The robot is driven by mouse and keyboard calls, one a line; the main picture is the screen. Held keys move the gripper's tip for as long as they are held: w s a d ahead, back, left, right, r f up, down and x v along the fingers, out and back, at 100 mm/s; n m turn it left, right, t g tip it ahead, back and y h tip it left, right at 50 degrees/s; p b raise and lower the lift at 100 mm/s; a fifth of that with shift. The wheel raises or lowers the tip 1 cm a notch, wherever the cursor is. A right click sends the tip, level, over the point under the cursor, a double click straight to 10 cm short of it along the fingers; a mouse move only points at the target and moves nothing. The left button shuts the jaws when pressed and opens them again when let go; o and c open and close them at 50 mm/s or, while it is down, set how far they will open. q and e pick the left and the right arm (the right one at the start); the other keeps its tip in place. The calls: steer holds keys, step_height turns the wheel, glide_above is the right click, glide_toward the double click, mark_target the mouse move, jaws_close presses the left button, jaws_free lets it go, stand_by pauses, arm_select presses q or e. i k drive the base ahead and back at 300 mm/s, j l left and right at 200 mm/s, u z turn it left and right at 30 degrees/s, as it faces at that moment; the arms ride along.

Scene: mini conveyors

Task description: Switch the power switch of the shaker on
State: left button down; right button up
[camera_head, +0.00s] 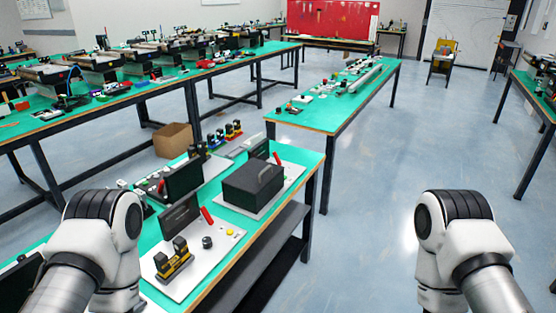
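A workbench with a green top (308,160) stands in front of me, to the left of the middle. On it lies a white panel (213,262) with a black display, a red lever (207,215), a black knob (207,242), a yellow button (230,233) and a yellow-and-black part (174,259). Neither gripper shows; only my arm links are in view.
A long green bench (148,83) with several machines runs along the left. Another narrow green bench (368,98) stands beyond the near one. A cardboard box (173,140) is on the floor between benches. The blue floor (385,180) is free on the right.

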mark_target(276, 155)
steer(key=i+l+u, duration=0.1)
steer(key=i+l, duration=0.25)
steer(key=i+l+u, duration=0.15)
steer(key=i+l, duration=0.2)
steer(key=l, duration=0.15)
steer(key=i+l+u, duration=0.1)
steer(key=i+l, duration=0.2)
steer(key=l, duration=0.2)
steer(key=i+l+u, duration=0.1)
steer(key=i+l, duration=0.2)
steer(key=l, duration=0.2)
steer(key=i+l+u, duration=0.15)
steer(key=i+l, duration=0.15)
steer(key=l, duration=0.2)
steer(key=i+l+u, duration=0.1)
steer(key=i+l, duration=0.15)
steer(key=l, duration=0.3)
steer(key=i+l+u, duration=0.15)
steer(key=l, duration=0.45)
steer(key=i+l+u, duration=0.1)
steer(key=i+l, duration=0.15)
steer(key=l, duration=0.35)
